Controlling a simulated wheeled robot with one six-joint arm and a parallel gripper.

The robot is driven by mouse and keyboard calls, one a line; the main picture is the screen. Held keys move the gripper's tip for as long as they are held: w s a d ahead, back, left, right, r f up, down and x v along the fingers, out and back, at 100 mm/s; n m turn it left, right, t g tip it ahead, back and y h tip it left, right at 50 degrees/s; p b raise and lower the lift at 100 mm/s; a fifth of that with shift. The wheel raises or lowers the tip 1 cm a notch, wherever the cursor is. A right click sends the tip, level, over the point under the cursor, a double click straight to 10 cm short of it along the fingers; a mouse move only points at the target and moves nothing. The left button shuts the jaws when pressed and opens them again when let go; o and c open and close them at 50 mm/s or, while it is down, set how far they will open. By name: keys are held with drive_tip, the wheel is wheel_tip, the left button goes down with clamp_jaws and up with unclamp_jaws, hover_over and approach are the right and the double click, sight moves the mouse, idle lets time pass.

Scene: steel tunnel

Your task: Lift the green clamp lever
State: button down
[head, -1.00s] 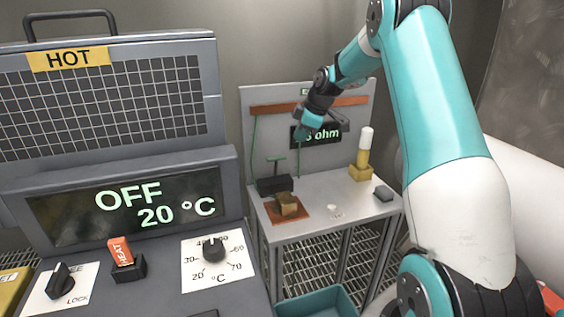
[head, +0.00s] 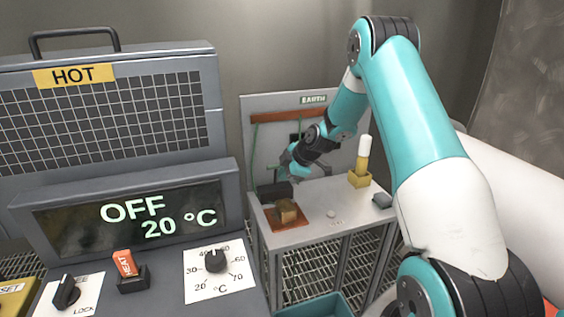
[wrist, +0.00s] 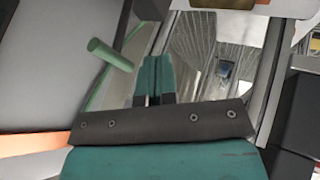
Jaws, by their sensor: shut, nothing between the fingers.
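The green clamp lever's round bar (wrist: 110,55) shows in the wrist view, just left of my fingers and apart from them in the picture. My gripper (wrist: 153,62) is shut, its two teal fingers pressed together with nothing between them. In the head view my gripper (head: 285,164) is low over the back left of the grey bench (head: 335,190), close above the black clamp block (head: 275,191). The lever is mostly hidden there by my gripper, so I cannot tell from that view whether they touch.
An upright panel with an EARTH sign (head: 313,99) and a copper-coloured bar (head: 265,117) backs the bench. An orange mat (head: 290,224) bears a brown block (head: 287,211). A yellow holder (head: 359,179) and a dark block (head: 382,201) stand right. The HOT cabinet (head: 100,120) is left.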

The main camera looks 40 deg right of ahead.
sight(277, 165)
drive_tip(key=shift+w+d+r+p, duration=0.1)
drive_tip(key=shift+w+d+p, duration=0.15)
drive_tip(key=shift+w, duration=0.35)
drive_tip(key=shift+w+d+p, duration=0.2)
drive_tip(key=shift+w, duration=0.4)
drive_tip(key=shift+w+d+r+p, duration=0.1)
drive_tip(key=shift+w+d+p, duration=0.15)
drive_tip(key=shift+w, duration=0.35)
drive_tip(key=shift+w+d+r+g+b, duration=0.1)
drive_tip(key=shift+w+d+g+b, duration=0.15)
drive_tip(key=shift+w+g+b, duration=0.45)
drive_tip(key=shift+w, duration=0.35)
drive_tip(key=shift+w+d+r, duration=0.1)
drive_tip(key=shift+r, duration=0.25)
drive_tip(key=shift+b, duration=0.3)
